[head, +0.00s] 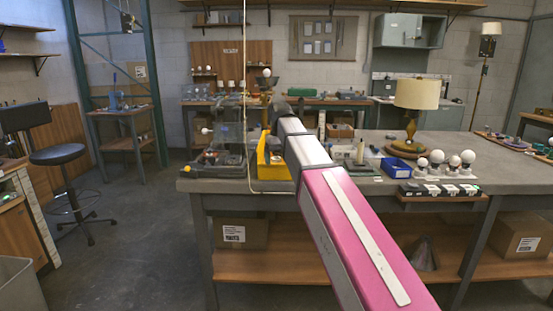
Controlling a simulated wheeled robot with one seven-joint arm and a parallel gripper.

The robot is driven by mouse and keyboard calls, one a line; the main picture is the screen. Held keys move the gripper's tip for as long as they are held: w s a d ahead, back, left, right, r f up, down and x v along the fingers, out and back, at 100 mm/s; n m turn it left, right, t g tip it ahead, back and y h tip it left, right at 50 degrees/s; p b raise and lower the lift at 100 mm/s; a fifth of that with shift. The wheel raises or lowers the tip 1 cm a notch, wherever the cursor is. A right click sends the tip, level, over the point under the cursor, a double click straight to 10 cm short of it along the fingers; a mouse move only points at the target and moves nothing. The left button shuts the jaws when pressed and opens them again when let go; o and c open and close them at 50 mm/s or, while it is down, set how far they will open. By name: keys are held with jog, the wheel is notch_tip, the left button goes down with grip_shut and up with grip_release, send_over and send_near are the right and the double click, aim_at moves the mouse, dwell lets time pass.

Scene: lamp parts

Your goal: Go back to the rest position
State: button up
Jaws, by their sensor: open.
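My arm reaches from the lower right, pink then pale grey, over the grey workbench (228,186) to a dark end near the middle. I cannot make out my gripper or its fingers; the far end of my arm is small and hides what is behind it. A yellow stand (267,166) is on the bench just left of my arm. A white bulb (266,72) shows above a dark flared piece (269,83) near the arm's far end; I cannot tell what supports them.
A clear-walled fixture (227,140) stands left of the yellow stand. A lamp with a beige shade (416,95), a blue tray (397,168) and several white bulbs (453,161) are right of my arm. A stool (58,155) stands left; the floor between is open.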

jog(key=s+d+f+m, duration=0.1)
jog(key=s+d+f, duration=0.15)
jog(key=f, duration=0.45)
jog(key=s+d+f, duration=0.2)
jog(key=d+f, duration=0.2)
jog(key=f, duration=0.3)
jog(key=s+d+f+m, duration=0.1)
jog(key=s+d+f, duration=0.15)
jog(key=f, duration=0.55)
jog(key=s+d+f+m, duration=0.1)
jog(key=s+d+f, duration=0.3)
jog(key=s+f, duration=0.2)
jog(key=s+d+f, duration=0.4)
jog(key=s+f, duration=0.2)
jog(key=f, duration=0.4)
jog(key=shift+d+m, duration=0.4)
